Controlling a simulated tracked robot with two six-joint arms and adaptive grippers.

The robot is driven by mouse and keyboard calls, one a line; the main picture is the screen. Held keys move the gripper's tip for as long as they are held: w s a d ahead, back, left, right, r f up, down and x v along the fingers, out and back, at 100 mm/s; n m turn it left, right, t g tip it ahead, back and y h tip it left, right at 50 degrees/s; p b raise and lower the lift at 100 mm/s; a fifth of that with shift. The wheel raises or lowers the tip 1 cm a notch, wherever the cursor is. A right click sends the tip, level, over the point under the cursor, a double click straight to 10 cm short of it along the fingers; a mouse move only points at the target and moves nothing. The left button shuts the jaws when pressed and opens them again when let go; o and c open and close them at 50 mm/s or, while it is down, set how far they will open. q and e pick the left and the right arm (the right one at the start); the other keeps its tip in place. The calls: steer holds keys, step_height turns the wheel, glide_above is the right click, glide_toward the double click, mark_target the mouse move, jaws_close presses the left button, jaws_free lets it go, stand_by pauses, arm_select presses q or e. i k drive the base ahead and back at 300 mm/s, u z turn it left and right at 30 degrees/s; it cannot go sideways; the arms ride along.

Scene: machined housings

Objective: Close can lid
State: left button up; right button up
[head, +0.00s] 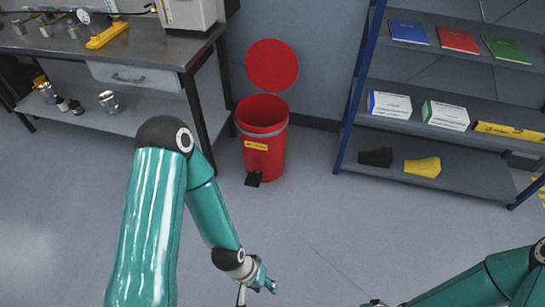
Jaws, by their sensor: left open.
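A red pedal can (263,150) stands on the floor against the wall, between the bench and the shelf rack. Its round red lid (272,66) is raised upright behind the opening. A black pedal (253,179) sticks out at its front foot. A yellow label is on its front. My left gripper (257,288) is open and empty at the lower middle of the view, nearer to me than the can and clear of it. My right arm comes in at the lower right; its gripper is mostly cut off by the bottom edge.
A steel workbench (140,58) with a drawer and lower shelf stands close on the can's left. A blue-framed shelf rack (352,95) with books, boxes and a yellow block (422,167) stands to its right. The floor before the can is clear.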

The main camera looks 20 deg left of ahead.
mark_target(271, 66)
steer(key=z, duration=0.1)
steer(key=i, duration=1)
steer(key=u, duration=0.1)
